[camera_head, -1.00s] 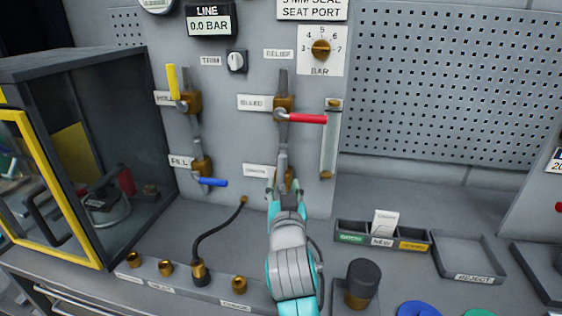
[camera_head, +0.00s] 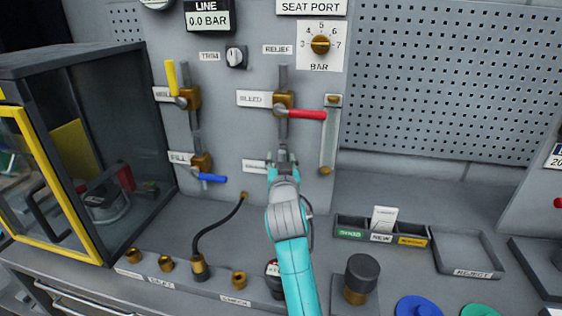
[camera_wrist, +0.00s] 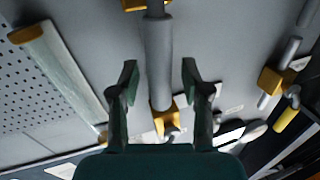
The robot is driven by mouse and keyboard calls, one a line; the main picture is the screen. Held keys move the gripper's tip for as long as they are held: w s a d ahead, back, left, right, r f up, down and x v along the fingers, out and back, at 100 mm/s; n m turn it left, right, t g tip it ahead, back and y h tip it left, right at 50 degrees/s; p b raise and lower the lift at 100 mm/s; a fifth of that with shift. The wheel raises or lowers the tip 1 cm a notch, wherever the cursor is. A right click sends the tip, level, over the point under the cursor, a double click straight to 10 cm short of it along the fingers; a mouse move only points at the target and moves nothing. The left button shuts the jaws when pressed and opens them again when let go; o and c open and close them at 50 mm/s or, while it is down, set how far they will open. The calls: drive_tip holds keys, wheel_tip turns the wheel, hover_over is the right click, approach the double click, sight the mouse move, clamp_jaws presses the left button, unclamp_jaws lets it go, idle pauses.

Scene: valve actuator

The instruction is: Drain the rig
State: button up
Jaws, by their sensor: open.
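My gripper (camera_head: 281,160) is open in front of the vertical pipe, below the bleed valve (camera_head: 283,101), whose red handle (camera_head: 306,114) points right. A small label (camera_head: 255,166) is just left of my gripper and is too blurred to read. The fitting beside that label is hidden behind my gripper. In the wrist view my open fingers (camera_wrist: 158,78) have a grey pipe (camera_wrist: 158,55) between them in the picture, with a brass fitting (camera_wrist: 166,120) at one end. I cannot tell whether the fingers touch the pipe. The line display (camera_head: 208,17) reads 0.0 BAR.
Left are a valve with a raised yellow handle (camera_head: 171,76) and the fill valve with a blue handle (camera_head: 211,178). A sight tube (camera_head: 329,135) stands right of my gripper. A black hose (camera_head: 212,232), cap (camera_head: 362,270) and reject tray (camera_head: 468,252) are on the bench.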

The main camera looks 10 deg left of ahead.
clamp_jaws()
drive_tip(key=shift+d, duration=0.1)
drive_tip(key=d+f+m+t, duration=0.2)
drive_tip(key=d+m, duration=0.3)
drive_tip(key=m, duration=0.5)
drive_tip(key=shift+s+d+f+h, duration=0.15)
drive_tip(key=shift+d+f+h, duration=0.25)
drive_tip(key=shift+f, duration=0.2)
idle(0.3)
